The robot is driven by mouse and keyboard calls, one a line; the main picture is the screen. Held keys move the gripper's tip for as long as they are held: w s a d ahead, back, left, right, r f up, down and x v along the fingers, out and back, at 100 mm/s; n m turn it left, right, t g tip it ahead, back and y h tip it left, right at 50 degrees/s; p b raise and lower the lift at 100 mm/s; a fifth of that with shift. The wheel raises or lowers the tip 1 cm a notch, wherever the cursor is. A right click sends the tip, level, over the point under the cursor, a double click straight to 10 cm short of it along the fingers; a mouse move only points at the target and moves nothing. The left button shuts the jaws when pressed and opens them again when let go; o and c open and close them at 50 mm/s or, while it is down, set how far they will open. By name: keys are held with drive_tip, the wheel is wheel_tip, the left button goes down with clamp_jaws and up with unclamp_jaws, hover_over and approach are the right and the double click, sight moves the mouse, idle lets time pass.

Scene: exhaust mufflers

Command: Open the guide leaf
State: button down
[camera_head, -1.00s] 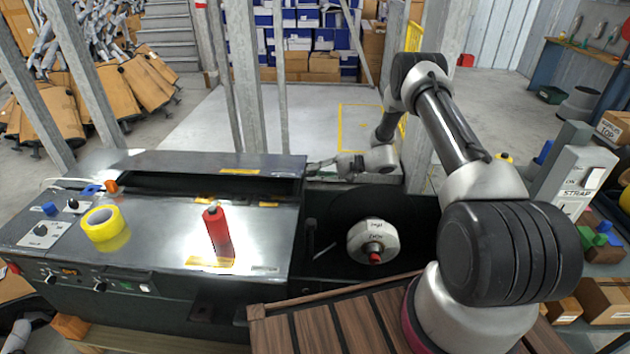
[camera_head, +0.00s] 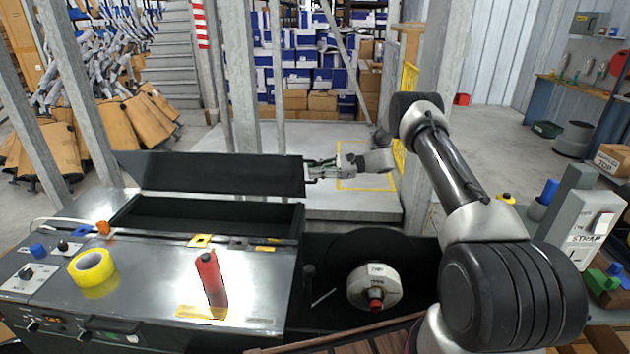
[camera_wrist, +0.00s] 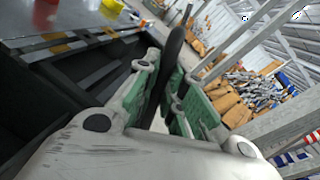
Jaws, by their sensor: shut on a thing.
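The guide leaf (camera_head: 205,173), a long dark panel, stands tilted up along the back of the strapping machine (camera_head: 150,290) in the head view. The dark slot (camera_head: 205,215) beneath it is exposed. My gripper (camera_head: 312,170) is at the leaf's right end, with its fingers at that edge. In the wrist view, the green-padded fingers of my gripper (camera_wrist: 165,88) are shut on the dark edge of the leaf (camera_wrist: 173,48), one finger on each side. Part of the leaf is hidden between the fingers.
A red bottle (camera_head: 211,280) and a yellow tape roll (camera_head: 93,268) stand on the metal top. A strap reel (camera_head: 374,286) is at the machine's right. Grey posts (camera_head: 240,75) rise behind the leaf. The floor behind is mostly clear.

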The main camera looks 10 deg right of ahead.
drive_tip(key=shift+w+d+r+m, duration=0.25)
drive_tip(key=shift+w+m, duration=0.15)
drive_tip(key=shift+w, duration=0.2)
drive_tip(key=shift+w+d+r+m, duration=0.1)
drive_tip(key=shift+w+d+m, duration=0.15)
drive_tip(key=shift+w+m, duration=0.25)
drive_tip(key=shift+w, duration=0.1)
drive_tip(key=c, duration=1.5)
unclamp_jaws()
drive_tip(key=d, duration=0.4)
drive_tip(key=s+d, duration=0.1)
drive_tip(key=d, duration=0.7)
drive_tip(key=shift+s+r, duration=0.15)
drive_tip(key=shift+r, duration=0.15)
drive_tip(key=shift+y, duration=0.3)
